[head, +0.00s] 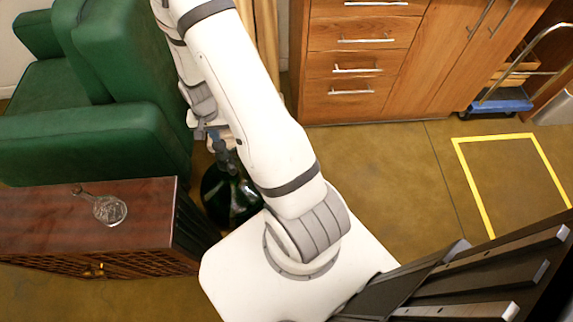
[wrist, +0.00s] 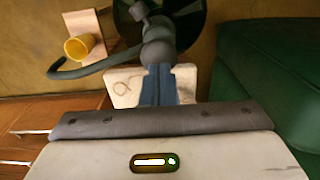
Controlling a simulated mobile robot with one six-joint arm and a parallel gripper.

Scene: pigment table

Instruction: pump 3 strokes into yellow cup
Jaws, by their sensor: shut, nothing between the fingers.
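A large dark green jug (head: 230,192) stands on the floor between the side cabinet and my base. A grey pump (head: 223,158) rises from its top. In the wrist view the pump's rounded grey head (wrist: 158,50) is just beyond my blue-grey fingers, and its curved spout (wrist: 85,71) reaches left towards the yellow cup. The yellow cup (wrist: 78,48) sits on a light wooden board (wrist: 95,27). My gripper (wrist: 160,70) is shut and empty, close to the pump head; I cannot tell if they touch. The cup is not visible in the head view.
A green armchair (head: 95,130) and a dark wooden cabinet (head: 130,205) with a glass decanter (head: 108,208) stand at left. Wooden drawers (head: 355,65) stand at the back. Floor at right is open around a yellow taped outline (head: 474,185).

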